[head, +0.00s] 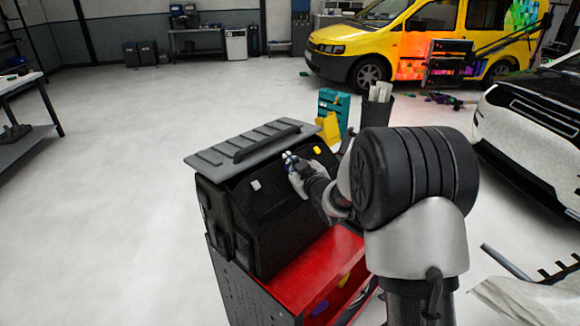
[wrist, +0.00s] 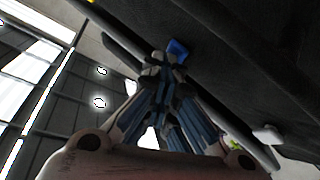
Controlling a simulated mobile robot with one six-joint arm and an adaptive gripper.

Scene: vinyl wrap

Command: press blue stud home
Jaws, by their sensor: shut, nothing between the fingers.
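The blue stud (wrist: 178,49) shows in the wrist view on the dark panel, right at the tips of my gripper (wrist: 164,62). My fingers are shut with nothing between them. The tips meet or nearly meet the stud; I cannot tell whether they touch or how deep it sits. In the head view my gripper (head: 289,159) is at the sloped front of the black case (head: 285,222), hiding most of the blue stud. A white stud (head: 256,185) is to its left and a yellow stud (head: 317,149) to its right. The white stud also shows in the wrist view (wrist: 268,134).
The case has a grey ribbed lid (head: 215,158) with a black handle above the panel. It stands on a red cart (head: 290,290) with small blue and yellow pieces on it. A teal and yellow holder is behind. Open floor lies to the left.

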